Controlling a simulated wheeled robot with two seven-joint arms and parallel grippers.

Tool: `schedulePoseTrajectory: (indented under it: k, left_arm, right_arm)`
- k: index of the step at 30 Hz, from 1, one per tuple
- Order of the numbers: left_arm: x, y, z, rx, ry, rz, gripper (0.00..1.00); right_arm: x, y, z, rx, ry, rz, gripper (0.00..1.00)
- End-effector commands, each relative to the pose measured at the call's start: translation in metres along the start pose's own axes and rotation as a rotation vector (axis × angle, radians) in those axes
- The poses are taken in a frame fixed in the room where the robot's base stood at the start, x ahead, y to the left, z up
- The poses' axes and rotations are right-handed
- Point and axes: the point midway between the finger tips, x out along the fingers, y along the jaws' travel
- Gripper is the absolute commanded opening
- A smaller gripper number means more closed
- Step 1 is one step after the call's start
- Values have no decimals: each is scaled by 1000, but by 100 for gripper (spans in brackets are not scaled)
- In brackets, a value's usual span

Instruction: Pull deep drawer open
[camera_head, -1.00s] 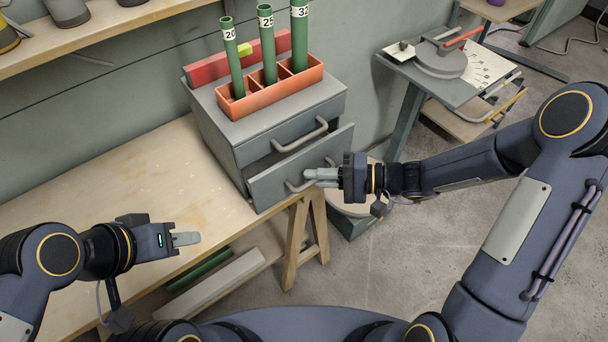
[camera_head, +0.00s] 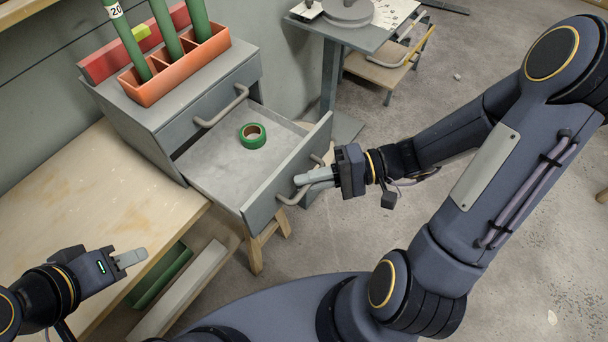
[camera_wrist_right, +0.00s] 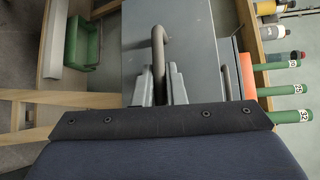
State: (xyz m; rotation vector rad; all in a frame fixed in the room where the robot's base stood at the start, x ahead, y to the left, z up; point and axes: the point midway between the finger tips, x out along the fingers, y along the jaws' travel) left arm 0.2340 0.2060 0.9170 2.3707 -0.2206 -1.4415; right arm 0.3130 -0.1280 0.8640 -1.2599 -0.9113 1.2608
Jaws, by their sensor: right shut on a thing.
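The deep drawer (camera_head: 215,169) is the lower drawer of a grey cabinet (camera_head: 150,117). It stands well out, and its inside shows in the head view. A roll of green tape (camera_head: 253,136) lies on its floor. My right gripper (camera_head: 310,180) is shut on the drawer's bar handle (camera_head: 287,198). In the right wrist view the handle (camera_wrist_right: 159,60) runs between the two fingers. My left gripper (camera_head: 130,257) is empty above the workbench's front edge, away from the cabinet; whether its fingers are apart is unclear.
The upper drawer, with its own handle (camera_head: 222,108), is shut. An orange tray (camera_head: 175,72) with green tubes stands on the cabinet. The wooden workbench (camera_head: 80,205) is bare at left. A side table (camera_head: 345,32) stands behind. Open floor lies at right.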

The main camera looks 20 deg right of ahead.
Motion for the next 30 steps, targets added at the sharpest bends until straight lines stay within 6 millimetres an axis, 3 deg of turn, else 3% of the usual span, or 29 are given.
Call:
schedulePoseTrajectory:
  k: [7,8,9,19,30]
  left_arm:
    - [0,0,0,0,0,0,36]
    - [0,0,0,0,0,0,36]
    - [0,0,0,0,0,0,36]
    - [0,0,0,0,0,0,36]
    - [0,0,0,0,0,0,36]
  right_arm:
    - [0,0,0,0,-1,1,0]
    - [0,0,0,0,-1,1,15]
    - [0,0,0,0,-1,1,20]
    - [-4,0,-1,0,1,0,20]
    - [-61,1,-1,-1,5,2,20]
